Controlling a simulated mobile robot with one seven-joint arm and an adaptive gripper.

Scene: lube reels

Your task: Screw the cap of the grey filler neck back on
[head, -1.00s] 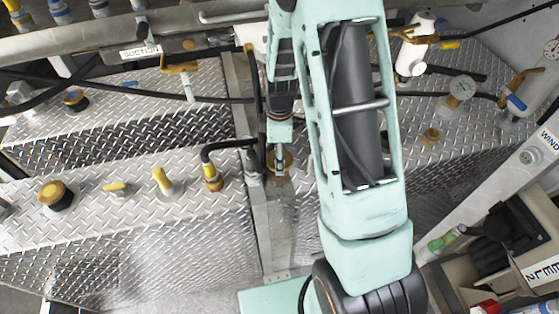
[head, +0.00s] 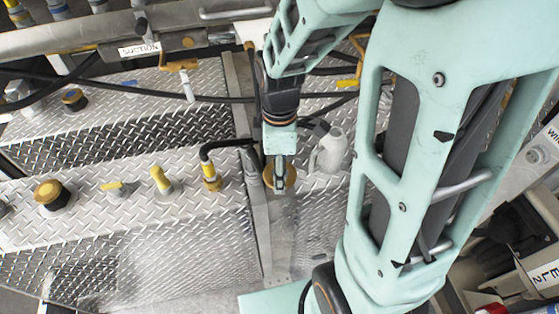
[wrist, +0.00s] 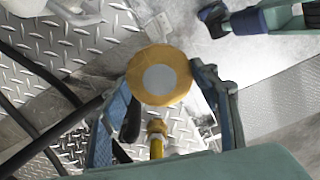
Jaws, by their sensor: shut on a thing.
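My gripper (head: 280,185) points down over the gap beside the left metal deck, in the middle of the head view. It is shut on a round yellow cap (wrist: 160,75) with a pale grey disc in its face. The cap also shows between the fingers in the head view (head: 290,178). In the wrist view the fingers lie on either side of it. I cannot make out a grey filler neck under the cap, and cannot tell whether the cap touches one.
A pale grey jug (head: 328,150) stands just right of my gripper. A yellow fitting with a black hose (head: 211,178) is close on the left. Farther left are a yellow stub (head: 161,180) and a yellow-and-black cap (head: 52,193). Black hoses (head: 130,92) cross behind.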

